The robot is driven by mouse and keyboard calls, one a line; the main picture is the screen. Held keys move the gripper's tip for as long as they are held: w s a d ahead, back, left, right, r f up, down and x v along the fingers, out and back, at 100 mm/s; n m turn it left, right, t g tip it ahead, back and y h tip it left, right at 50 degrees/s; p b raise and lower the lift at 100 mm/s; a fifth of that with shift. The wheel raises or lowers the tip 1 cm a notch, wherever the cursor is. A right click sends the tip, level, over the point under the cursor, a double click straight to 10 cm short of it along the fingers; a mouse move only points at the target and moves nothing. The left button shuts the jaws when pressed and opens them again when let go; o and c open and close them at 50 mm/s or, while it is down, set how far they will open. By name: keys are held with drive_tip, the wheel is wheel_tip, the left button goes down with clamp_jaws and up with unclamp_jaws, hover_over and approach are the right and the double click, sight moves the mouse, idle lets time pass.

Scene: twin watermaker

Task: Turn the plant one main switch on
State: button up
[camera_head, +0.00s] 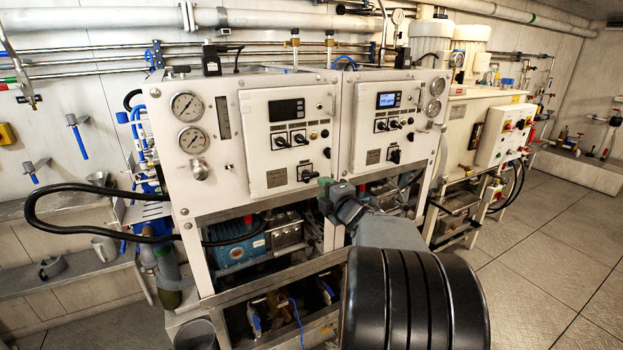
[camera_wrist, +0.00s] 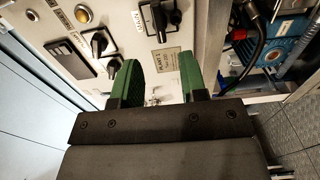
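The left control panel (camera_head: 258,160) has a dark display and a black main switch (camera_head: 306,172) at its lower right. This switch also shows at the top of the wrist view (camera_wrist: 160,18), on a square plate near a small label plate (camera_wrist: 168,60) that seems to read PLANT 1. My gripper (camera_head: 327,186) is in front of the panel's lower right edge, close to the switch. In the wrist view my gripper (camera_wrist: 160,82) has two green fingers apart with nothing between them. The switch lies beyond the fingertips, not touched. The exact handle angle is hard to tell.
The right panel (camera_head: 374,160) has a lit display (camera_head: 387,99) and a similar switch (camera_head: 394,155). Two smaller knobs (camera_wrist: 100,42) sit near the main switch. A black hose (camera_head: 70,188) loops at the left. A blue motor (camera_head: 240,251) sits below. Tiled floor is clear at right.

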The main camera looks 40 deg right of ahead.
sight(310, 177)
drive_tip(key=w, duration=0.5)
drive_tip(key=w+d+p, duration=0.1)
drive_tip(key=w, duration=0.1)
drive_tip(key=shift+w, duration=0.35)
clamp_jaws()
